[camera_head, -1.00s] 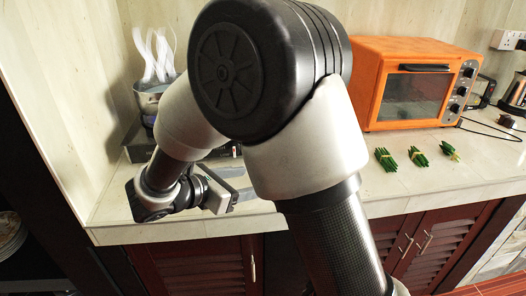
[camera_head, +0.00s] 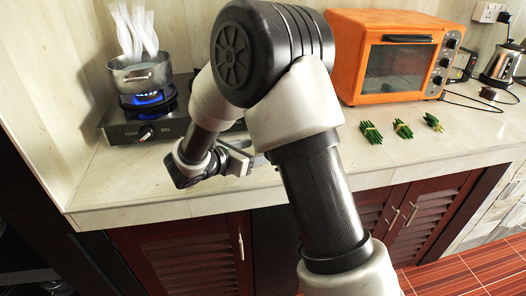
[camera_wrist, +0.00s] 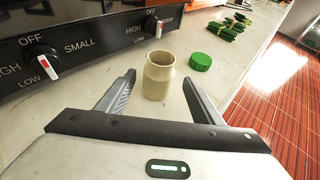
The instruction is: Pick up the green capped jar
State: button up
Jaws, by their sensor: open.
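In the wrist view a beige jar (camera_wrist: 158,80) stands upright on the counter, with what looks like an open mouth. A green round cap (camera_wrist: 200,62) shows just to its right and a little farther off, apart from the jar in the picture. My gripper (camera_wrist: 159,76) is open and empty, one finger on each side of the jar in this view. I cannot tell whether the fingers reach fully around it. In the head view my gripper (camera_head: 243,160) is low over the counter in front of the stove. My arm seems to hide the jar and cap there.
A black stove (camera_head: 145,126) with a lit flame and steaming pot (camera_head: 140,75) stands at the left; its knob panel (camera_wrist: 75,50) is close in the wrist view. An orange oven (camera_head: 385,60) and green bundles (camera_head: 402,130) are to the right. The counter's front edge (camera_head: 190,205) is near.

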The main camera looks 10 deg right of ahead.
jog(key=x, duration=0.4)
jog(key=shift+f+b, duration=0.2)
jog(key=shift+b, duration=0.1)
jog(key=c, duration=1.2)
